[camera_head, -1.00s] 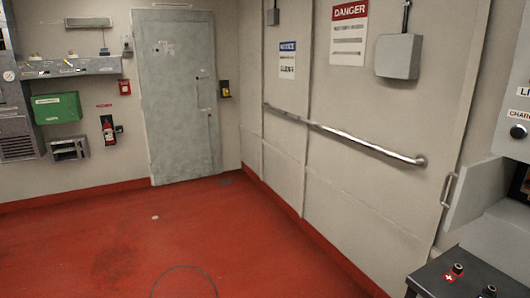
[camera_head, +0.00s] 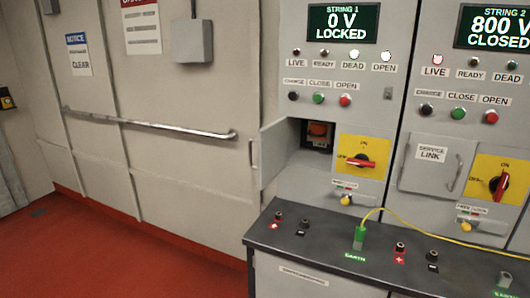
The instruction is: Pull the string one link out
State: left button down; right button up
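The string 1 panel stands at the right of the head view, with a display (camera_head: 342,22) reading "0 V LOCKED". Its DEAD lamp (camera_head: 355,53) and OPEN lamp (camera_head: 386,56) look bright. Below, the compartment door (camera_head: 275,153) is swung open to the left. An orange-red link (camera_head: 318,129) sits inside the recess, small and partly shadowed. The red rotary handle (camera_head: 361,162) on the yellow plate lies horizontal. A green earth plug (camera_head: 360,236) stands on the counter with a yellow cable. Neither gripper is in view.
String 2 (camera_head: 493,26) at far right reads "800 V CLOSED"; its service link door (camera_head: 432,162) is shut and its handle (camera_head: 498,184) is near vertical. Red and black terminals stand on the dark counter (camera_head: 330,248). A wall handrail (camera_head: 150,126) runs at left; the red floor (camera_head: 120,255) is clear.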

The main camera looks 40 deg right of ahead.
aim_at(316, 131)
jog(key=i+z, duration=0.1)
jog(key=z, duration=0.35)
jog(key=j+z, duration=0.15)
jog(key=z, duration=0.3)
jog(key=i+j+z, duration=0.1)
jog(key=z, duration=0.35)
jog(key=j+z, duration=0.15)
jog(key=z, duration=0.3)
jog(key=i+j+z, duration=0.1)
jog(key=j+z, duration=0.3)
jog(key=j, duration=0.7)
jog(key=j+z, duration=0.35)
jog(key=j, duration=0.75)
jog(key=i+j, duration=0.4)
jog(key=i, duration=0.15)
